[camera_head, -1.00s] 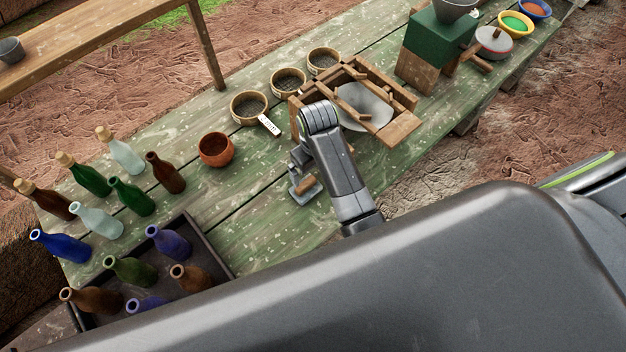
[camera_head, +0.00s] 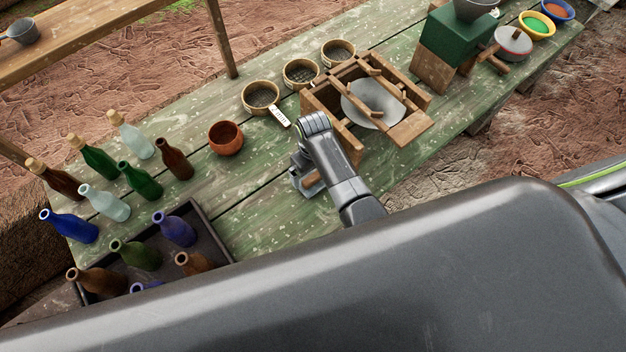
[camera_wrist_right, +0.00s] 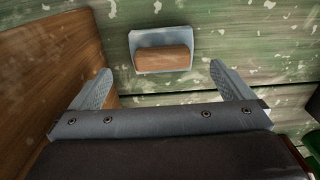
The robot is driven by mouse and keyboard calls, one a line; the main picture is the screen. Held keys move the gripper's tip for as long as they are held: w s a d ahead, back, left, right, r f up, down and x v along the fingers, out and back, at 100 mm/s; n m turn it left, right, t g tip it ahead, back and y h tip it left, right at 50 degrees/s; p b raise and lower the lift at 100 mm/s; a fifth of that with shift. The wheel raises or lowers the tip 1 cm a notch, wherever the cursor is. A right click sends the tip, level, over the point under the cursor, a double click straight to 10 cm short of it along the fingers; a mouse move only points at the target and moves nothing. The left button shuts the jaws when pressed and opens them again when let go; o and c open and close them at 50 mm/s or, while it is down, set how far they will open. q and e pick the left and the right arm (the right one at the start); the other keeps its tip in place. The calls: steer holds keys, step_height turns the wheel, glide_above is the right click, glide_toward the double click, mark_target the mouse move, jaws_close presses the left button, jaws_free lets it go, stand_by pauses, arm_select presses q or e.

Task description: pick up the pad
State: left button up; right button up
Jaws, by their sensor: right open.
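The pad (camera_wrist_right: 164,36) is a small pale blue-grey plate with a brown wooden block on it. It lies on the green table in the right wrist view, ahead of my right gripper (camera_wrist_right: 160,80). The jaws are open and empty, one finger on each side of the pad's line, with a gap before it. In the head view my right gripper (camera_head: 303,172) is low over the table, beside the wooden frame, and largely hides the pad. My left gripper is not in view.
The wooden frame (camera_head: 408,130) with a metal bowl stands close to the right gripper; a wooden wall (camera_wrist_right: 55,60) rises at left in the wrist view. A terracotta pot (camera_head: 226,139), several sieves and bottles, and a dark tray (camera_head: 213,240) are nearby. Table between pot and gripper is clear.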

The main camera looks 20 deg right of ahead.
mark_target(313, 177)
steer(key=shift+s+f, duration=0.1)
steer(key=shift+f, duration=0.4)
step_height(313, 177, down, 4)
steer(key=shift+a+r+b, duration=0.1)
steer(key=shift+b, duration=1.05)
steer(key=shift+f+b, duration=0.45)
steer(key=shift+b, duration=0.15)
steer(key=shift+r, duration=0.1)
steer(key=c, duration=1)
steer(key=shift+r, duration=0.1)
